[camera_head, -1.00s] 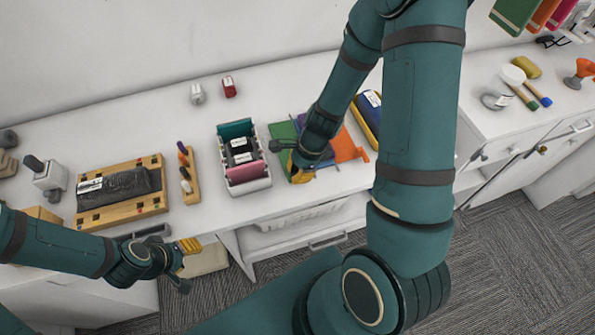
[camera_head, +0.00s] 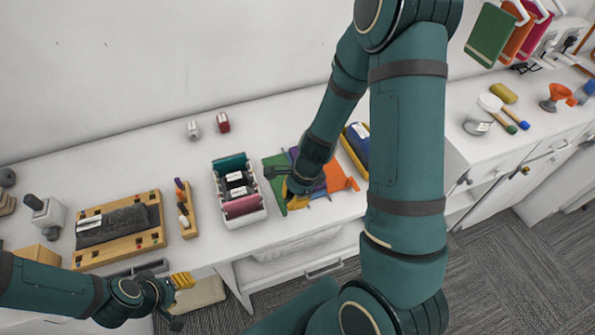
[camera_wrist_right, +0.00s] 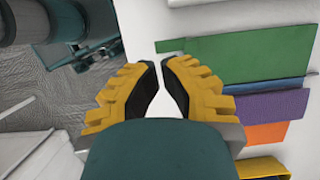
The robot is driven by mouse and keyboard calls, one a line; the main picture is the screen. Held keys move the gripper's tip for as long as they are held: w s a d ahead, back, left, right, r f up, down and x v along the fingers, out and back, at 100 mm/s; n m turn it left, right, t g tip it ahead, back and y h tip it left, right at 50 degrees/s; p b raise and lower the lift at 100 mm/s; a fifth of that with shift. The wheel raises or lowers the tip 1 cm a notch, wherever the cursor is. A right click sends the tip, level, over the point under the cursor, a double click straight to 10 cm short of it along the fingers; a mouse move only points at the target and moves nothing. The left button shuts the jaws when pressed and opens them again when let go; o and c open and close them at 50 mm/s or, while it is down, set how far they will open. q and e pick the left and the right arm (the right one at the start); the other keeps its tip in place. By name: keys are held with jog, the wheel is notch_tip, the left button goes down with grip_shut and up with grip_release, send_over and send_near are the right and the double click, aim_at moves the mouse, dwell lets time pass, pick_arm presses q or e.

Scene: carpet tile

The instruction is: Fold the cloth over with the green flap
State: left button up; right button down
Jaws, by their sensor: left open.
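The cloth lies on the white worktop, with a green flap (camera_head: 273,172) on its left and orange (camera_head: 338,178) on its right. In the right wrist view the green flap (camera_wrist_right: 250,52) lies beside a blue strip (camera_wrist_right: 268,86), purple (camera_wrist_right: 270,106) and orange (camera_wrist_right: 265,133) parts. My right gripper (camera_head: 294,197) is low over the cloth's front left and hides part of it. In the right wrist view its fingertips (camera_wrist_right: 160,65) are close together with a narrow gap, beside the green edge; I see no cloth between them. My left gripper (camera_head: 180,300) is open and empty, in front of the worktop.
A white rack (camera_head: 239,190) with teal and pink pieces stands just left of the cloth. A blue and yellow case (camera_head: 357,140) lies behind right, partly hidden by my right arm. A wooden board (camera_head: 118,230) and a wooden holder (camera_head: 186,210) are further left.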

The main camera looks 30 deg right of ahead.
pick_arm(q)
jog(key=shift+f, duration=0.2)
pick_arm(e)
jog(key=v, duration=0.9)
jog(key=shift+w+a+r, duration=0.2)
jog(key=shift+a+r, duration=0.05)
jog(key=shift+a, duration=0.1)
